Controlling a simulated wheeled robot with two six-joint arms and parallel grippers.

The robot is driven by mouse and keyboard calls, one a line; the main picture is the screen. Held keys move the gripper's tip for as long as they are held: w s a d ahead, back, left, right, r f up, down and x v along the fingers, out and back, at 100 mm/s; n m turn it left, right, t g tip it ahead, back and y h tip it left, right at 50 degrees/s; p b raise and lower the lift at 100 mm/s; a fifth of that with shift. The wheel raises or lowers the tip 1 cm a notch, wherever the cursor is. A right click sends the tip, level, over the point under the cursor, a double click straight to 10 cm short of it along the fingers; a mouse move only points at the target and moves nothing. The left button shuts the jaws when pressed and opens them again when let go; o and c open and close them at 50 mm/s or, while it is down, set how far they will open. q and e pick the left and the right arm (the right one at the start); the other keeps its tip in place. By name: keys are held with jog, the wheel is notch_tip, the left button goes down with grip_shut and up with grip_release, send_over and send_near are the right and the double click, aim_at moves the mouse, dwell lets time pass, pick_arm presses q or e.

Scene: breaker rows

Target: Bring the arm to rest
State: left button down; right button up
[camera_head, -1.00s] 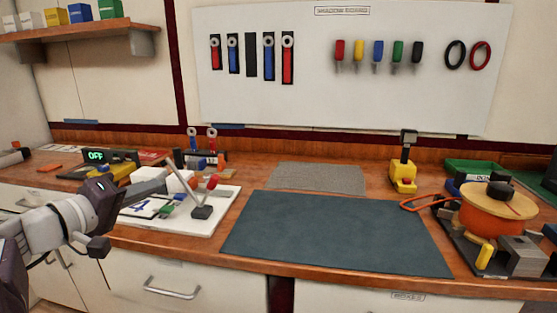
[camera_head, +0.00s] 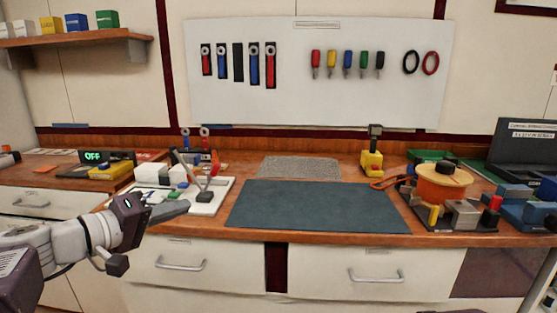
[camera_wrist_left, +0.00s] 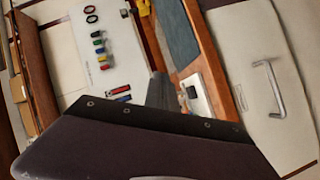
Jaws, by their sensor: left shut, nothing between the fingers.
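My left arm comes in from the left in the head view. Its gripper (camera_head: 176,210) is shut and empty, in front of the bench edge and beside the white board (camera_head: 212,204) with small parts on it. In the left wrist view the shut fingers (camera_wrist_left: 158,92) point toward the bench, and the same white board (camera_wrist_left: 203,100) shows just past them. My right gripper is not in view.
A dark mat (camera_head: 318,207) lies clear on the bench. An orange reel (camera_head: 440,184) and a grey-and-blue vise-like block (camera_head: 520,208) stand at right. A yellow tool (camera_head: 371,162) stands behind the mat. Drawers with handles (camera_head: 180,266) are below the bench front.

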pick_arm(q)
jog(key=s+d+f+m+g, duration=0.1)
jog(key=s+d+f+g, duration=0.25)
jog(key=f, duration=0.35)
jog(key=s+d+f+m+g, duration=0.1)
jog(key=s+d+f+g, duration=0.15)
jog(key=d+f, duration=0.4)
jog(key=s+d+f+m+g, duration=0.1)
jog(key=s+d+f+g, duration=0.15)
jog(key=f, duration=0.55)
jog(key=s+a+f+m+g+y, duration=0.15)
jog(key=s+f+g+y, duration=0.25)
jog(key=s+f, duration=0.45)
jog(key=s+a+f+m+y, duration=0.2)
jog(key=a+f+y, duration=0.3)
jog(key=a+f, duration=0.25)
notch_tip(320, 180, up, 29)
jog(key=w+n+p, duration=0.1)
jog(key=p, duration=2.7)
jog(key=shift+w+a+r+t, duration=0.15)
jog(key=shift+w+t, duration=0.1)
jog(key=shift+t, duration=0.1)
